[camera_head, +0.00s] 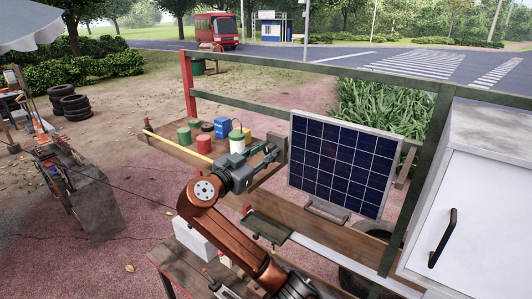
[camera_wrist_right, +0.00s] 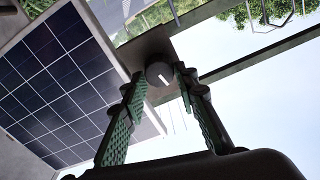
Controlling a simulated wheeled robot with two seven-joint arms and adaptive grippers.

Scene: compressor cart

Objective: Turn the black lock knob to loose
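The black lock knob (camera_wrist_right: 160,74) is round with a white line on its face, slightly slanted in the right wrist view. It sits on a brown-grey plate (camera_wrist_right: 150,45) beside the solar panel. My right gripper (camera_wrist_right: 162,80) reaches it with its green-padded fingers apart, one fingertip on each side of the knob. Whether the pads touch the knob I cannot tell. In the head view my right gripper (camera_head: 268,156) is at the grey block left of the solar panel (camera_head: 345,165), and the knob is hidden there. My left gripper is not in view.
Behind the gripper a wooden shelf (camera_head: 170,149) holds coloured cans and a white-green bottle (camera_head: 237,141). A green rail (camera_head: 330,70) runs behind the panel. A white cabinet (camera_head: 470,210) stands at right. A dark green tray (camera_head: 267,228) lies below the gripper.

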